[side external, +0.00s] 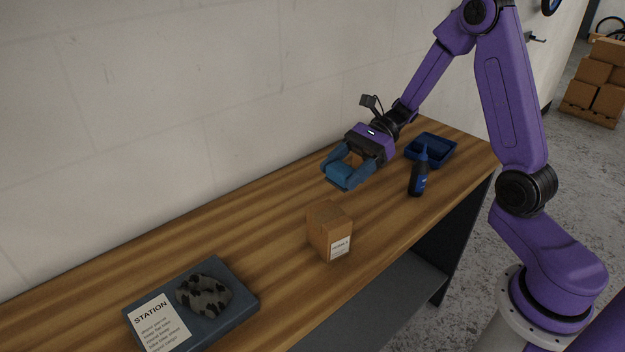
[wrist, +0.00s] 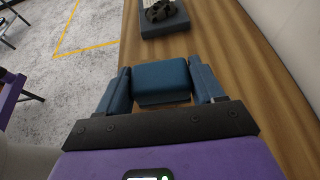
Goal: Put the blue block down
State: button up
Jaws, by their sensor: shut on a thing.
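The blue block (side external: 341,177) is between the fingers of my gripper (side external: 352,169), over the wooden bench near the wall. In the wrist view the blue block (wrist: 162,83) spans the gap between both fingers of my gripper (wrist: 162,92), with a finger against each side. My gripper is shut on it. The block looks raised above the bench, but the exact gap beneath it is hard to tell.
The bench (side external: 265,215) has a cardboard box (side external: 330,231) nearer its front edge. A dark station board (side external: 228,315) with a spotted object (side external: 203,295) lies at left. A dark bottle (side external: 418,176) and blue tray (side external: 432,149) stand right. Bare wood lies between box and wall.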

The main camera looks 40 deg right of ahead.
jog(key=a, duration=1.1)
send_over(243, 231)
notch_tip(243, 231, down, 9)
jog(key=shift+s+f, duration=0.15)
jog(key=shift+f, duration=1.7)
jog(key=shift+f, duration=0.1)
jog(key=o, duration=1)
